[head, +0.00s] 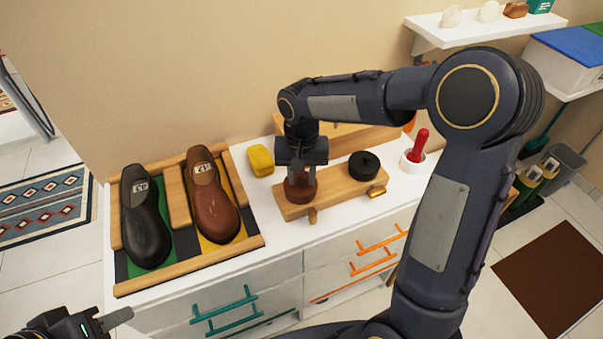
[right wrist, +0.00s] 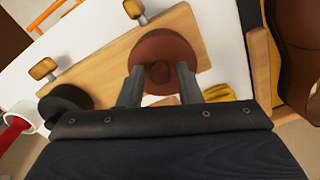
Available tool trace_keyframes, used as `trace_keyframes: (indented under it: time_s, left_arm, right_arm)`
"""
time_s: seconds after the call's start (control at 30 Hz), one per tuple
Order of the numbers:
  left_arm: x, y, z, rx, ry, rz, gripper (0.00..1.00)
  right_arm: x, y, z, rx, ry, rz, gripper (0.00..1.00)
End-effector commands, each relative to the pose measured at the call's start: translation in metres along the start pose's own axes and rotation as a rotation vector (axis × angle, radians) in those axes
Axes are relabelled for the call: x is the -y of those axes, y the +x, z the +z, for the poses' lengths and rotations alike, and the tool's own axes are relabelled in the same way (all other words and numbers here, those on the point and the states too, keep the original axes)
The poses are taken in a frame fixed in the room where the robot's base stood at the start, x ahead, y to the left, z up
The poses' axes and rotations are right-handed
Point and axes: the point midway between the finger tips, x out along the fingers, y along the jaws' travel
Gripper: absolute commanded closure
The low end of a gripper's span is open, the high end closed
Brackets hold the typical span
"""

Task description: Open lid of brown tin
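The brown tin (head: 301,195) stands on a wooden stand (head: 340,198) on the white counter. In the right wrist view its round brown lid (right wrist: 161,46) has a small darker knob (right wrist: 160,73) in the middle. My right gripper (head: 301,178) points down over the tin. In the right wrist view my right gripper (right wrist: 160,78) has its fingers apart, one on each side of the knob, with gaps showing; it is open. Whether the fingertips touch the lid cannot be told. My left gripper (head: 110,320) is at the bottom left, far from the tin, only partly in view.
A black tin (head: 364,165) stands on the same stand, right of the brown tin. A red-handled tool (head: 416,146) in a white cup is further right. A yellow sponge (head: 260,160) and a shoe tray (head: 190,263) with black and brown shoes are left.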

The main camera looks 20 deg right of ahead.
Motion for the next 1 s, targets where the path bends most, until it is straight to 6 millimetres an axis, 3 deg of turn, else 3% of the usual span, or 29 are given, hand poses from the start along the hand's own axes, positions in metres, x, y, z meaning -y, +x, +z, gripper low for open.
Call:
trace_keyframes:
  time_s: [0.03, 0.23, 0.63, 1.0]
  left_arm:
    - [0.0, 0.0, 0.0, 0.0, 0.0, 0.0, 0.64]
    - [0.0, 0.0, 0.0, 0.0, 0.0, 0.0, 0.64]
    - [-0.003, -0.007, -0.004, 0.0, 0.0, 0.0, 0.64]
    - [-0.025, -0.054, -0.027, 0.0, 0.0, 0.0, 0.64]
  right_arm:
    - [0.0, 0.0, 0.0, 0.0, 0.0, 0.0, 0.75]
    - [0.0, 0.0, 0.0, 0.0, 0.0, 0.0, 1.0]
    - [0.0, -0.004, -0.001, 0.022, 0.0, 0.01, 1.0]
    - [0.006, -0.019, -0.012, 0.223, -0.001, 0.093, 1.0]
